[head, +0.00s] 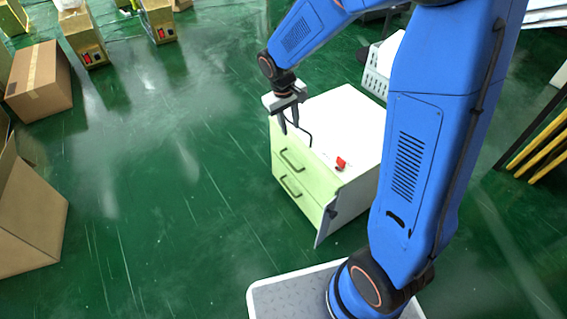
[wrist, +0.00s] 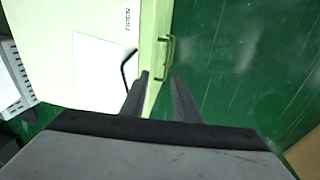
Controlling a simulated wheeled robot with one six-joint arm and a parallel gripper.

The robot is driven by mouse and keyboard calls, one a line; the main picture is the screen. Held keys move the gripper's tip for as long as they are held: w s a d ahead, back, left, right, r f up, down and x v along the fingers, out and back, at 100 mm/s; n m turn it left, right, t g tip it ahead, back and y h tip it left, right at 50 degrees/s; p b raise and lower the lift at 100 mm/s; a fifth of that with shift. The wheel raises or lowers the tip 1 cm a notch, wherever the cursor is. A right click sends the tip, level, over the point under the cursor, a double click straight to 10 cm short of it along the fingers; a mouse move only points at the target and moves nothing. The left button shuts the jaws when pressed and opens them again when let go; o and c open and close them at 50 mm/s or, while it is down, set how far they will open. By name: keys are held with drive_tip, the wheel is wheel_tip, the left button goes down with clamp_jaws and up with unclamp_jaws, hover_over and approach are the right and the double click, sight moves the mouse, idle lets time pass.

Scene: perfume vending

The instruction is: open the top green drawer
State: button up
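The top green drawer (head: 312,170) is the upper pale green front of a white-topped cabinet, and it looks shut. Its handle (head: 292,161) is a dark olive bar in the head view. In the wrist view a green handle (wrist: 165,56) stands out from the cabinet's edge, just beyond the fingertips; I take it to be the top drawer's. My gripper (head: 289,128) points down at the cabinet's upper front edge, above the handle. In the wrist view my gripper (wrist: 161,76) has its two fingers apart with nothing between them. They do not appear to touch the handle.
A lower green drawer (head: 304,202) has its own handle. A black bent bar (wrist: 127,68) lies close to the left finger on the cabinet top (head: 345,120). A small red object (head: 341,162) sits there too. Cardboard boxes (head: 38,80) stand left; green floor before the drawers is clear.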

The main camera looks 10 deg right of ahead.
sight(289, 163)
drive_tip(key=shift+n, duration=0.3)
drive_tip(key=f, duration=0.6)
drive_tip(key=w+f, duration=0.1)
drive_tip(key=f, duration=0.6)
drive_tip(key=w+f, duration=0.1)
drive_tip(key=f, duration=0.6)
drive_tip(key=shift+w+d+f, duration=0.1)
drive_tip(key=shift+d+f, duration=0.05)
drive_tip(key=shift+d, duration=0.1)
clamp_jaws()
